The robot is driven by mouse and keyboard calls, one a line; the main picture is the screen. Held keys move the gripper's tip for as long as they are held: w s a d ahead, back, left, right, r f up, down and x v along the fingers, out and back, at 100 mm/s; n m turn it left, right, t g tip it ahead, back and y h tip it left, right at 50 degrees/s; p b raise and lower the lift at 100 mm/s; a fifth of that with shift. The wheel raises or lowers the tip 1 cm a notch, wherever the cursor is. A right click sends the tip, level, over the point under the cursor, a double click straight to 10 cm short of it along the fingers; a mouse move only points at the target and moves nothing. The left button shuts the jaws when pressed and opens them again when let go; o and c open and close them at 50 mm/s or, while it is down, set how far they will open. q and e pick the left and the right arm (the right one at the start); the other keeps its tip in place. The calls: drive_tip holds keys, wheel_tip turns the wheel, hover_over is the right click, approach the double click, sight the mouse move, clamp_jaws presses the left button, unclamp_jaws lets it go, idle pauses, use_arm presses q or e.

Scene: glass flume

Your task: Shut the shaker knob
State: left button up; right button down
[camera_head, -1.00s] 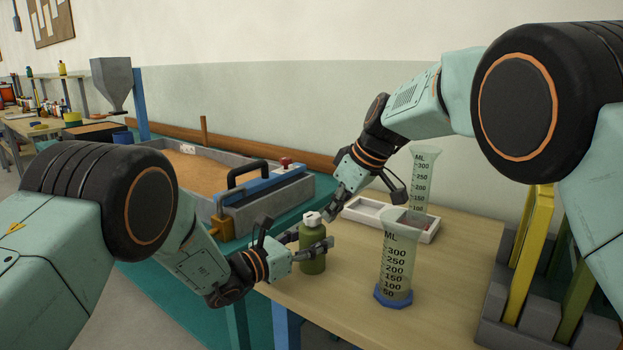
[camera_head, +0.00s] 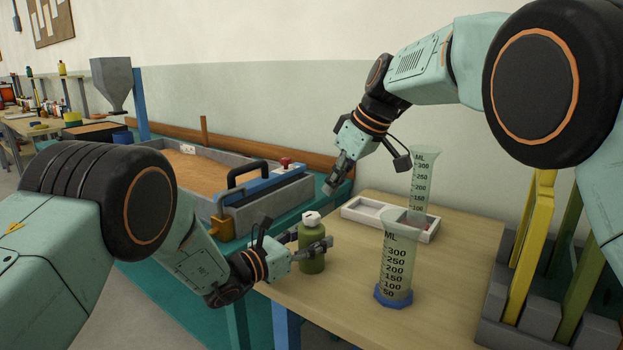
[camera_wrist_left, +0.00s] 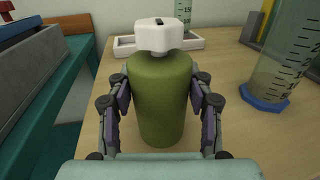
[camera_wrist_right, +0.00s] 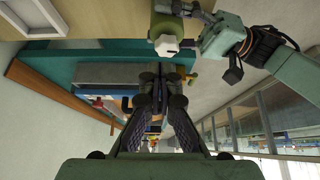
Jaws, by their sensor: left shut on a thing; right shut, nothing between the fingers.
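The shaker is an olive-green bottle (camera_head: 312,264) upright at the left edge of the wooden table, with a white knob (camera_head: 311,218) on top. My left gripper (camera_head: 312,246) is shut around its body. In the left wrist view the fingers flank the green body (camera_wrist_left: 163,105), and the white knob (camera_wrist_left: 159,39) shows a dark mark on its top. My right gripper (camera_head: 329,188) is shut and empty, above and behind the bottle, apart from the knob. The right wrist view shows its closed fingers (camera_wrist_right: 160,78) clear of the white knob (camera_wrist_right: 167,46).
A graduated cylinder (camera_head: 396,265) with a blue base stands just right of the bottle. Another cylinder (camera_head: 421,180) stands behind, by a white tray (camera_head: 364,216). A sand-filled box (camera_head: 270,213) with a black handle is at the left. A rack (camera_head: 498,305) stands at the right.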

use_arm(q)
drive_tip(key=shift+s, duration=0.1)
use_arm(e)
drive_tip(key=shift+s+a+f, duration=0.1)
drive_tip(key=shift+s+f, duration=0.1)
drive_tip(key=shift+f, duration=0.85)
drive_tip(key=shift+s+a+f, duration=0.15)
drive_tip(key=shift+f, duration=0.85)
drive_tip(key=shift+s+a+f, duration=0.1)
drive_tip(key=shift+s+f, duration=0.1)
drive_tip(key=shift+f, duration=0.85)
drive_tip(key=shift+w+a, duration=0.25)
drive_tip(key=shift+a, duration=0.05)
drive_tip(key=shift+d, duration=0.15)
drive_tip(key=shift+s+d, duration=0.15)
drive_tip(key=shift+d, duration=0.05)
drive_tip(key=shift+r, duration=3.05)
